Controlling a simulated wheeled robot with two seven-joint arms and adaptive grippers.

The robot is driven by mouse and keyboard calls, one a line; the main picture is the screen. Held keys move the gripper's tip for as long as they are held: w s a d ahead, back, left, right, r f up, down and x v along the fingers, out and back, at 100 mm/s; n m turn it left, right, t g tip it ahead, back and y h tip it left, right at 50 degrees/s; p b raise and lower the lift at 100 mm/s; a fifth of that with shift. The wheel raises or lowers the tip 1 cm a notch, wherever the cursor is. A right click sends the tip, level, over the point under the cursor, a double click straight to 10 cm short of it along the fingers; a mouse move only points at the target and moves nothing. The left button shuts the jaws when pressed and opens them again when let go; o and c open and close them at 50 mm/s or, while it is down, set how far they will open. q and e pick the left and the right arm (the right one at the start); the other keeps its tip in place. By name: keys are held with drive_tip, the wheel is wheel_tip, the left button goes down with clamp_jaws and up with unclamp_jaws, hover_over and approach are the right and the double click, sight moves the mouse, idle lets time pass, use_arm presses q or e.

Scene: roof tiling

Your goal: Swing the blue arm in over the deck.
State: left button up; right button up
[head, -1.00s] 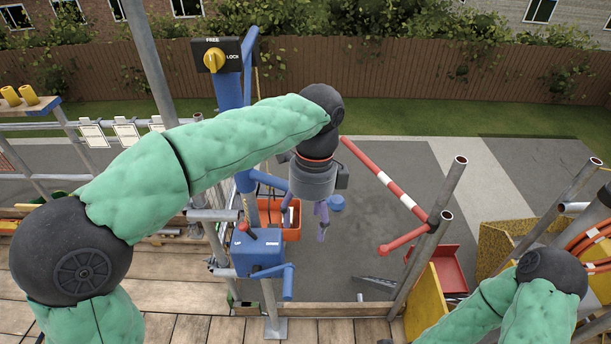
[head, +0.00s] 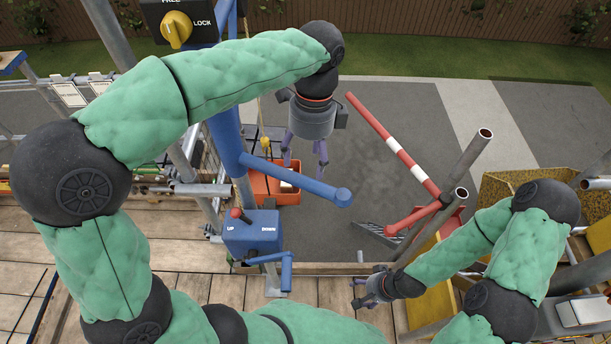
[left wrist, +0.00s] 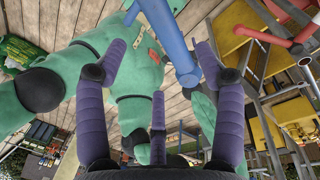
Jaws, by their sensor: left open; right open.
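The blue arm (head: 290,180) slants out from the upright blue post (head: 226,135) to a round end cap, over the grey ground beyond the plank deck (head: 210,290). My left gripper (head: 304,168) is open and empty, with its purple fingers close above the blue arm in the head view. In the left wrist view the blue arm (left wrist: 168,40) and its end show between the open fingers, apart from them as far as I can tell. My right gripper (head: 366,288) is open and empty over the deck edge. A yellow knob (head: 176,30) sits on the FREE/LOCK plate, its ridge roughly upright.
A blue UP/DOWN box (head: 252,232) with a red lever and crank stands at the deck edge. An orange crate (head: 272,188) is behind it. A red and white bar (head: 395,150) slants at right, near scaffold tubes (head: 470,150) and a yellow bin (head: 520,185).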

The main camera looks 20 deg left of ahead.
sight(306, 182)
use_arm(q)
drive_tip(key=f, duration=0.8)
drive_tip(key=shift+s+a, duration=0.15)
drive_tip(key=shift+s, duration=0.25)
clamp_jaws()
